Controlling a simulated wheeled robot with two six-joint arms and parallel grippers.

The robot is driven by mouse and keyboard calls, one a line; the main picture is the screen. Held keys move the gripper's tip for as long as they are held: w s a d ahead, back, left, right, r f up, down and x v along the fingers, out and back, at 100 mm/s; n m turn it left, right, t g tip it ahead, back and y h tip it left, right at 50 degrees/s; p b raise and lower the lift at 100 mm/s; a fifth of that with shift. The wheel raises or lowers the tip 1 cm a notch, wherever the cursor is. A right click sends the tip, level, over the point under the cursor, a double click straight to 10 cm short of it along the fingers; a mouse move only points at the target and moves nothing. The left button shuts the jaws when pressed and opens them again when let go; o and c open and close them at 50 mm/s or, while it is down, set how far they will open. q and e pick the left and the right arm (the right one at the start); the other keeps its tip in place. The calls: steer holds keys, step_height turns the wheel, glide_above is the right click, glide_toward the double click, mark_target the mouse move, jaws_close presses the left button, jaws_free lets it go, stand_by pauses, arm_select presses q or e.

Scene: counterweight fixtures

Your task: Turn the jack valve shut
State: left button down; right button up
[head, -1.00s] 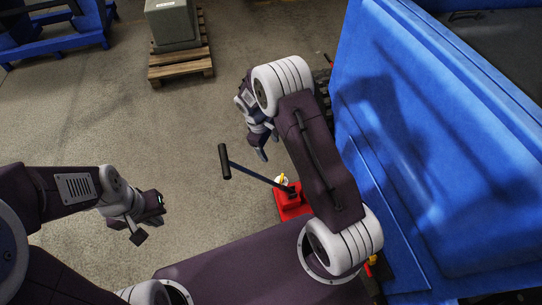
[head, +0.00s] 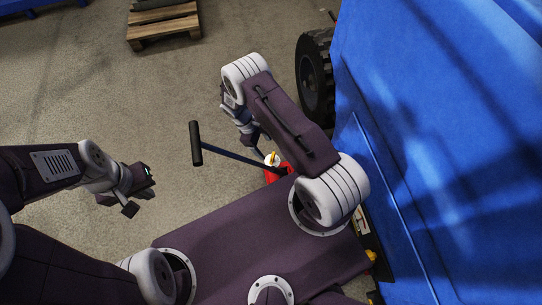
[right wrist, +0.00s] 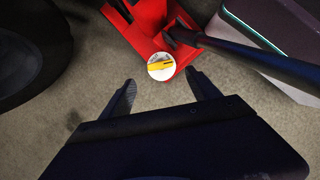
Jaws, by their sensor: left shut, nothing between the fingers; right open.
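The red jack (head: 270,177) stands on the floor, partly hidden by my body and right arm in the head view. Its valve is a white disc with a yellow lever (head: 273,158). In the right wrist view the valve (right wrist: 160,66) sits on the red jack body (right wrist: 148,25), just beyond and between my fingertips. My right gripper (right wrist: 162,90) is open and empty, apart from the valve. In the head view the right gripper (head: 246,135) is up-left of the valve. My left gripper (head: 131,198) is shut and empty, away to the left.
The jack's long handle (head: 230,154) slopes up to a black grip (head: 196,143) left of the valve, and crosses the right of the wrist view. A black tyre (head: 317,75) and a large blue body (head: 430,120) stand close on the right. A pallet (head: 163,24) lies far back on open floor.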

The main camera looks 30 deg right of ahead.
mark_target(272, 156)
steer(key=b+x, duration=0.4)
steer(key=x, duration=0.4)
steer(key=shift+f, duration=0.15)
steer(key=c, duration=1.4)
steer(key=shift+o, duration=0.2)
steer(key=shift+m, duration=0.3)
steer(key=m+y, duration=0.1)
steer(key=m, duration=0.1)
steer(key=m+g, duration=0.1)
steer(key=m, duration=0.2)
steer(key=shift+d+y, duration=0.15)
steer(key=shift+y, duration=0.25)
steer(key=m+y, duration=0.1)
steer(key=m, duration=0.2)
steer(key=m+y, duration=0.1)
steer(key=m, duration=0.2)
steer(key=shift+d, duration=0.15)
steer(key=shift+m+y, duration=0.3)
steer(key=shift+m, duration=0.1)
steer(key=o, duration=1.4)
steer(key=shift+c, duration=0.2)
